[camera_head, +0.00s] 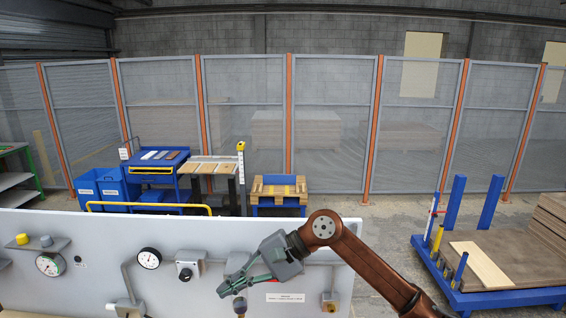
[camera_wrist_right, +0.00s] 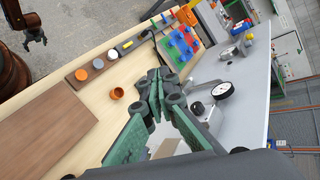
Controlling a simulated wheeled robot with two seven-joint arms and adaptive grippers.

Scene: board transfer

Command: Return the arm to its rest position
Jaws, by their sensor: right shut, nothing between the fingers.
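My right arm comes in from the lower right in the head view, in front of the grey panel (camera_head: 110,250). My right gripper (camera_head: 224,288) points down and left near the panel's lower part. In the right wrist view its green fingers meet at the tips (camera_wrist_right: 155,82), shut with nothing between them. Below it there is a pale wooden bench top (camera_wrist_right: 110,125) with a brown board (camera_wrist_right: 50,130) lying on it. A dark gripper at the upper left of the wrist view, apparently my left one (camera_wrist_right: 35,38), is too small to read.
Gauges (camera_head: 149,258), knobs and pipes stick out from the panel close to the right gripper. The bench holds an orange cup (camera_wrist_right: 116,93), round knobs and a blue block tray (camera_wrist_right: 180,45). A blue cart with boards (camera_head: 485,262) stands at the right. Mesh fencing closes the back.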

